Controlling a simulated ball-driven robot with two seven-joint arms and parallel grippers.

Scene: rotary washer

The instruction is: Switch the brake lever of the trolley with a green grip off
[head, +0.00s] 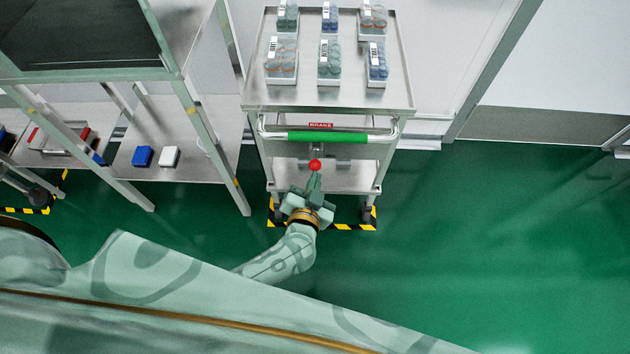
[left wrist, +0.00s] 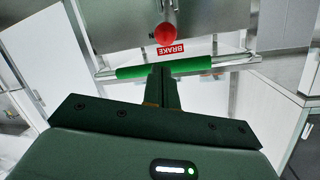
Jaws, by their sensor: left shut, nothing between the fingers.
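The trolley (head: 398,85) stands in front of me with a green grip (head: 327,137) on its handle bar. A red BRAKE label (head: 320,125) is behind the grip. The brake lever's red knob (head: 315,165) shows just below the grip. My left gripper (head: 314,178) is shut and empty, its tips right by the knob; I cannot tell whether they touch. In the left wrist view the knob (left wrist: 165,34) shows beyond the shut fingers (left wrist: 160,72), which overlap the green grip (left wrist: 140,71) in the picture. My right gripper is not in view.
Bottle racks (head: 281,62) stand on the trolley's top. Black-and-yellow floor tape (head: 345,227) marks its spot. A metal shelf frame (head: 205,135) with a blue box (head: 142,156) and a white box (head: 169,156) is close on the left. Green floor (head: 470,220) is clear at right.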

